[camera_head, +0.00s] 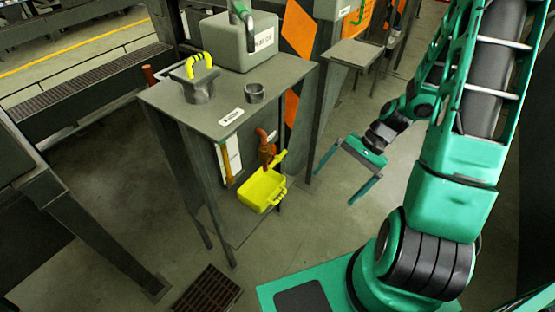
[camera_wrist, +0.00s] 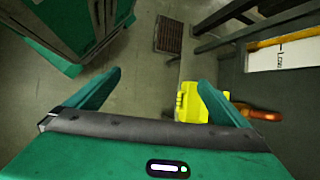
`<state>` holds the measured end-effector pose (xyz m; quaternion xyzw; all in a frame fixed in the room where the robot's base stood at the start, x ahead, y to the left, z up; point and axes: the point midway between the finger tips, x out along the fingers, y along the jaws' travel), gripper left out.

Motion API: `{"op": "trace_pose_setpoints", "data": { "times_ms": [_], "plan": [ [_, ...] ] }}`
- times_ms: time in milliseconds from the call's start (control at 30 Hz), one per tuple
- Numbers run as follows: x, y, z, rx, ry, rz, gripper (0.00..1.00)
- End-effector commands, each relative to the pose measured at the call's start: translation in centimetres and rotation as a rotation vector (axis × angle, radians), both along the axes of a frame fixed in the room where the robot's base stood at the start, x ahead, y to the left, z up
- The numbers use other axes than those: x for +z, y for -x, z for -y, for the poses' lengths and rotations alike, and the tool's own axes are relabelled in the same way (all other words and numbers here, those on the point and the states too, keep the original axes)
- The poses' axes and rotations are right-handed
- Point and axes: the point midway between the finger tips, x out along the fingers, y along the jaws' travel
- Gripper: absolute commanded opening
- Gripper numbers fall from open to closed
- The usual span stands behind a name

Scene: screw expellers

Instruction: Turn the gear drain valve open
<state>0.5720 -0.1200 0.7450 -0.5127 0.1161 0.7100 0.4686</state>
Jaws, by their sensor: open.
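An orange-brown valve (camera_head: 266,150) sticks out from the grey cabinet below its top, above a yellow tray. An orange piece, likely this valve, shows at the right of the wrist view (camera_wrist: 262,115). Which fitting is the gear drain valve is not labelled legibly. My gripper (camera_head: 334,188) is open and empty, to the right of the valve and tray and apart from both. In the wrist view its two fingers (camera_wrist: 159,78) are spread wide, with the tray partly behind the right finger.
The yellow tray (camera_head: 262,190) sits on a low shelf under the valve. A yellow-orange bar (camera_head: 225,165) hangs left of it. A floor grate (camera_head: 206,290) lies in front.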

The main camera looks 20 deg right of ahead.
Motion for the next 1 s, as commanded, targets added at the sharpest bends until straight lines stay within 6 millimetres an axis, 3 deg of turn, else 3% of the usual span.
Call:
{"op": "trace_pose_setpoints", "data": {
  "times_ms": [100,300,600,800,1000],
  "plan": [
    [-2.6,-1.1,-1.5,-0.093,-0.113,-0.012,1.0],
    [-5.5,-3.3,-4.2,-0.268,-0.306,-0.019,1.0],
    [-8.0,-7.3,-7.0,-0.586,-0.62,-0.042,1.0],
    [-8.7,-10.3,-7.3,-0.825,-0.843,-0.064,1.0],
    [-9.1,-12.8,-6.4,-1.046,-1.045,-0.09,1.0]
  ]
}}
